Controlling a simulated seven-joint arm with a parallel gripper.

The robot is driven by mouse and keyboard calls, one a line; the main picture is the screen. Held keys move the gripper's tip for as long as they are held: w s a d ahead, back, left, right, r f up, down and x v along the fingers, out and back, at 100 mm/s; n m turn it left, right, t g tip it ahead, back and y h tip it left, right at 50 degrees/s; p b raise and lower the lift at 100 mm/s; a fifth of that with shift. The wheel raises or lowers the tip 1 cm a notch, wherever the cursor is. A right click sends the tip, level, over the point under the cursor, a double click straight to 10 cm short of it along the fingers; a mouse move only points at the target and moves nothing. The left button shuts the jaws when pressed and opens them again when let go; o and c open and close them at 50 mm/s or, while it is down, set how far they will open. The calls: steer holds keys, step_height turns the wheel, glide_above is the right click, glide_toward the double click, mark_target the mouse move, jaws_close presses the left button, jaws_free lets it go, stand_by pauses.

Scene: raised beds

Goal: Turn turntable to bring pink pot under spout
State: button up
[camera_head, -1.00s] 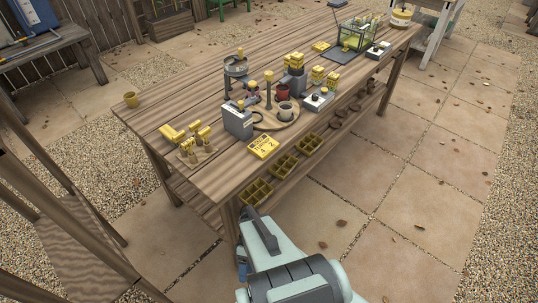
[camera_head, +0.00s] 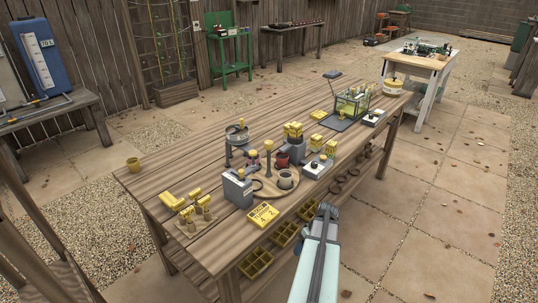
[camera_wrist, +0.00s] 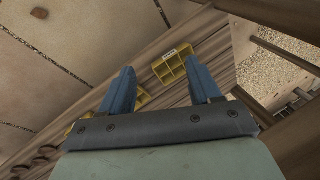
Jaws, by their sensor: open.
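The round wooden turntable (camera_head: 265,195) lies on the bench near its front edge. A reddish pot, perhaps the pink one (camera_head: 282,160), stands at its back, beside a dark grey unit (camera_head: 297,150). A grey-brown pot (camera_head: 286,180) stands at its front right. A post with a yellow knob (camera_head: 268,147) rises near its middle. I cannot clearly tell which part is the spout. My gripper (camera_head: 328,211) is in front of the bench, apart from the turntable. In the wrist view, my gripper (camera_wrist: 161,84) has its two blue fingers apart, with nothing held between them.
A white box (camera_head: 316,168) stands at right. Yellow divided trays (camera_head: 256,263) sit below the benchtop; one also shows in the wrist view (camera_wrist: 170,66).

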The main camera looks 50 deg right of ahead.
mark_target(271, 142)
steer(key=s+d+r+m+t+h, duration=0.1)
steer(key=d+r+t+h, duration=0.15)
steer(key=d+r, duration=1.05)
steer(key=w+a+r+n+t+y, duration=0.2)
steer(key=w+r+n+t, duration=0.35)
steer(key=r, duration=0.85)
steer(key=w+a+r+n+t+y, duration=0.1)
steer(key=w+a+r+n+t, duration=0.15)
steer(key=w+r, duration=0.85)
steer(key=x, duration=0.3)
steer(key=r+x, duration=0.1)
steer(key=x, duration=0.5)
steer(key=shift+w+a+r, duration=0.15)
steer(key=shift+w+a, duration=0.1)
steer(key=shift+a, duration=0.05)
steer(key=c, duration=1)
